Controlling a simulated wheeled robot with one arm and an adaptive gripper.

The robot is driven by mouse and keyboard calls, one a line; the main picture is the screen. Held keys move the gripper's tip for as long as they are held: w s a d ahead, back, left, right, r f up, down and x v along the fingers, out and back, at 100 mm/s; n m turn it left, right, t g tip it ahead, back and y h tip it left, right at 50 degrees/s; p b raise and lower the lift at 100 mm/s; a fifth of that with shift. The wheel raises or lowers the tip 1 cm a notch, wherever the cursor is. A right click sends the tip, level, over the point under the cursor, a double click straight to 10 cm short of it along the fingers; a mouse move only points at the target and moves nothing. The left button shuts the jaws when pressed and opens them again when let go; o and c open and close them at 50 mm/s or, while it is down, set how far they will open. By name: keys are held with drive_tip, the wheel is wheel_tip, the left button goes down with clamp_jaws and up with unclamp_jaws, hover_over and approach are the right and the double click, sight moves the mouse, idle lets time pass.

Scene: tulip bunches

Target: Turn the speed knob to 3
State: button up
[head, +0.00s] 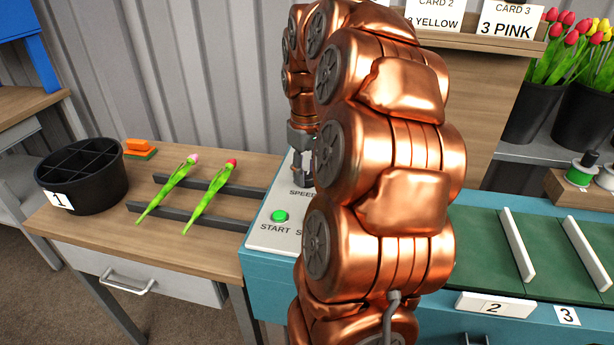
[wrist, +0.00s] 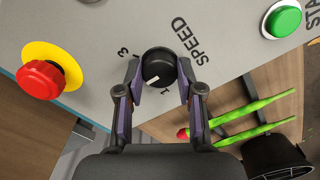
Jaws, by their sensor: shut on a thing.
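The black round speed knob (wrist: 158,64) sits on the grey control panel (wrist: 100,25) in the wrist view, beside the printed word SPEED. A white pointer mark shows on its near side. A printed 3 lies to its upper left and a 1 shows just below it; the exact setting is hard to read. My gripper (wrist: 158,75) has a finger on each side of the knob and is shut on it. In the head view my gripper (head: 300,168) points down over the panel (head: 268,235), and my arm hides much of the panel, including the knob.
A red stop button (wrist: 41,80) on a yellow ring and a green start button (wrist: 284,19) flank the knob. Two tulips (head: 168,188) (head: 210,195) lie across dark rails on the wooden table (head: 80,225). A black divided bucket (head: 55,190) stands left. The green belt (head: 478,245) lies right.

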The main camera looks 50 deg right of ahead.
sight(307, 175)
drive_tip(key=m+b, duration=0.1)
drive_tip(key=m, duration=0.4)
drive_tip(key=shift+f+m, duration=0.1)
drive_tip(key=shift+m, duration=0.2)
drive_tip(key=m+b, duration=0.1)
drive_tip(key=m, duration=0.4)
drive_tip(key=shift+m, duration=0.4)
drive_tip(key=o, duration=1.2)
drive_tip(key=shift+c, duration=0.2)
drive_tip(key=shift+r, duration=0.65)
wheel_tip(307, 175, up, 11)
